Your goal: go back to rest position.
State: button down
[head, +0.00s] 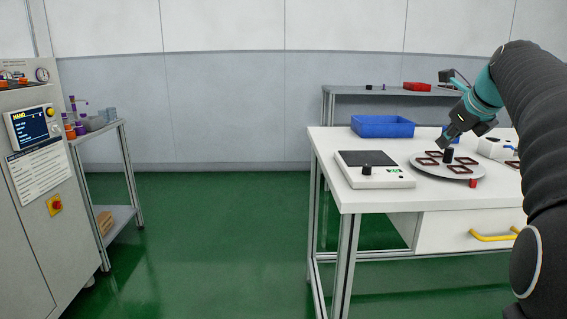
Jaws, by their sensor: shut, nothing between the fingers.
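My gripper (446,139) is at the end of my dark arm on the right, in the head view. It points down and to the left over a round grey plate (440,171) on the white table. The gripper is shut and holds nothing. A small black cylinder (449,156) stands on the plate just below the fingertips; I cannot tell whether they touch. Several dark square frames lie on the plate around it.
A white device (398,181) with a black knob sits at the left of the white table (340,193). A blue bin (383,126) stands behind it. A control cabinet (30,220) is at the far left, beside a shelf. The green floor between is clear.

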jog(key=s+a+f+n+g, duration=0.1)
jog(key=s+a+f+n, duration=0.4)
jog(key=s+a+n, duration=0.25)
jog(key=s+a+f+n+g, duration=0.1)
jog(key=s+a+f+n, duration=0.4)
jog(key=s+a+n, duration=0.25)
jog(key=s+a+f+n, duration=0.3)
jog(key=s+f+n, duration=0.4)
jog(key=s+f, duration=0.1)
jog(key=s+a+f+n, duration=0.3)
jog(key=s+f+n, duration=0.4)
jog(key=s+n, duration=0.1)
jog(key=shift+s+f+n+g+h, duration=0.3)
jog(key=shift+s+f+g, duration=0.1)
jog(key=shift+s, duration=0.05)
